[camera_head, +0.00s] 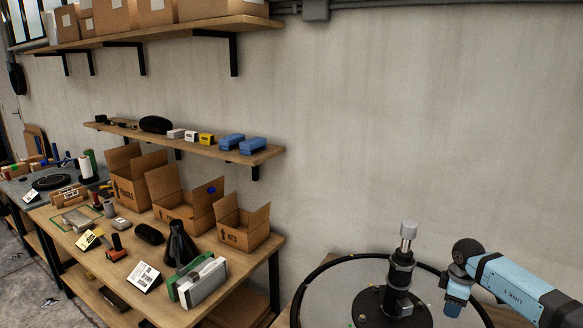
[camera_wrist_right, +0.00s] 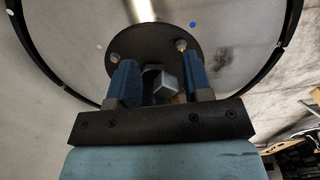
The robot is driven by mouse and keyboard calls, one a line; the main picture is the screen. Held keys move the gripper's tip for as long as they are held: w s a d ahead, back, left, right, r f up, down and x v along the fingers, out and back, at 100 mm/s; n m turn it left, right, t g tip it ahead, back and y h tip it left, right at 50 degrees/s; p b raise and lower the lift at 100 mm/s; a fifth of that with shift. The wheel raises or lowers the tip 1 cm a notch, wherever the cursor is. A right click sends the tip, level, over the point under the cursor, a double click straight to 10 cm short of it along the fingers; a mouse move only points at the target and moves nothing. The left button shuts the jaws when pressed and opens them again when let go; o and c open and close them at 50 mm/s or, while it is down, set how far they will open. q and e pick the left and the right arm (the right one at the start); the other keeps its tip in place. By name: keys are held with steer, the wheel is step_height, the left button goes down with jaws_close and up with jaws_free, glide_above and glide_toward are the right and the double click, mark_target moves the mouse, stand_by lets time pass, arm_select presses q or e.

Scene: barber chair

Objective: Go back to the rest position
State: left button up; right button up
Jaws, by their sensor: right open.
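A black round base (camera_head: 372,306) with a dark upright post (camera_head: 400,271) stands at the bottom right of the head view. The post has a silver tip (camera_head: 408,230), and a thin black ring (camera_head: 330,262) surrounds the base. My right gripper (camera_head: 455,303) is to the right of the post, blue fingers pointing down, apart from it. In the right wrist view my right gripper (camera_wrist_right: 160,72) is open, its two blue fingers spread. A grey block-like end (camera_wrist_right: 163,88) shows between them; I cannot tell its depth. My left gripper is not in view.
A wooden workbench (camera_head: 262,252) on the left holds open cardboard boxes (camera_head: 187,207), a black cone (camera_head: 179,247) and small tools. Two wall shelves hang above, the lower one (camera_head: 262,154) carrying blue boxes (camera_head: 252,146). The wall area above the post is clear.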

steer(key=s+a+f+n+y, duration=0.2)
steer(key=s+a+y, duration=0.1)
steer(key=a, duration=0.5)
steer(key=s+a+f+n+t+y+p, duration=0.1)
steer(key=s+a+f+n+y, duration=0.2)
steer(key=a, duration=0.5)
steer(key=s+a+f+n+y, duration=0.1)
steer(key=s+a+f+y, duration=0.1)
steer(key=a+y, duration=0.35)
steer(key=s+a+r+m+t+y+p, duration=0.2)
steer(key=s+a+r+t+y, duration=0.2)
steer(key=s+a+t, duration=0.5)
arm_select(q)
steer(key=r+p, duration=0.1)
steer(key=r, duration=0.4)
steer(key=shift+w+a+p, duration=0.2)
steer(key=shift+p, duration=0.2)
arm_select(e)
steer(key=s+d+f+m+h, duration=0.3)
steer(key=s+m+h, duration=0.3)
steer(key=s, duration=0.4)
steer(key=s+d+f+m+t+h, duration=0.1)
steer(key=s+d+f+m+h, duration=0.2)
steer(key=s+m+h, duration=0.3)
steer(key=s, duration=0.5)
steer(key=shift+d+f, duration=0.15)
steer(key=shift+d, duration=0.25)
